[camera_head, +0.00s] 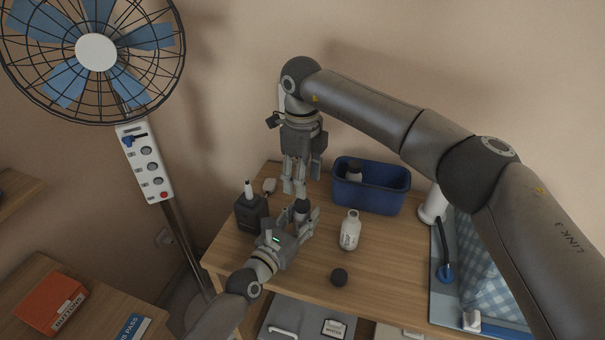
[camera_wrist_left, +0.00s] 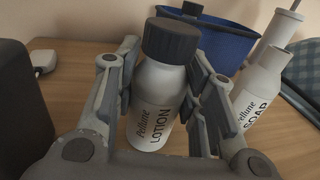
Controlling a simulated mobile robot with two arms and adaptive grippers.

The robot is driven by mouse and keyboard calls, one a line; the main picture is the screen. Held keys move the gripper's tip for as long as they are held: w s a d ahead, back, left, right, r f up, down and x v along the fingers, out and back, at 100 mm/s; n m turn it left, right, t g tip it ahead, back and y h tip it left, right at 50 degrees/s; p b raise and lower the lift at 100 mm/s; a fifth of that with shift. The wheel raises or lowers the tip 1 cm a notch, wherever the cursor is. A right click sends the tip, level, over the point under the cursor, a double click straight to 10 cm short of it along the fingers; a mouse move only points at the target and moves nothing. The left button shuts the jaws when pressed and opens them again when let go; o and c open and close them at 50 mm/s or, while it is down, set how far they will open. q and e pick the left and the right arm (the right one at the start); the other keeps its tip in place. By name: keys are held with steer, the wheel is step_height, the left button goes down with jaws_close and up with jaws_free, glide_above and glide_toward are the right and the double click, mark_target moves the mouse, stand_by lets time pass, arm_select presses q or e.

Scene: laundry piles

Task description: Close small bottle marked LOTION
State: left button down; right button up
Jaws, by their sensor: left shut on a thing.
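The small white bottle marked LOTION (camera_wrist_left: 158,100) stands upright between the fingers of my left gripper (camera_head: 299,223), which is shut on it. A dark cap (camera_wrist_left: 172,40) sits on its top; I cannot tell whether it is tight. In the head view the cap (camera_head: 301,207) shows between the left fingers, while the bottle body is mostly hidden. My right gripper (camera_head: 295,191) points down from above, just behind and over the lotion bottle. Its fingertips look close together, but I cannot tell whether they are open or shut.
An uncapped white SOAP bottle (camera_head: 350,231) stands right of the left gripper. A blue bin (camera_head: 385,199) holds a dark-capped bottle (camera_head: 354,171). A black box-like container (camera_head: 251,212) stands at left.

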mark_target(303, 203)
steer(key=shift+r+n, duration=0.45)
steer(key=shift+n, duration=0.55)
steer(key=shift+f, duration=4.05)
jaws_close()
steer(key=shift+o, duration=0.5)
jaws_free()
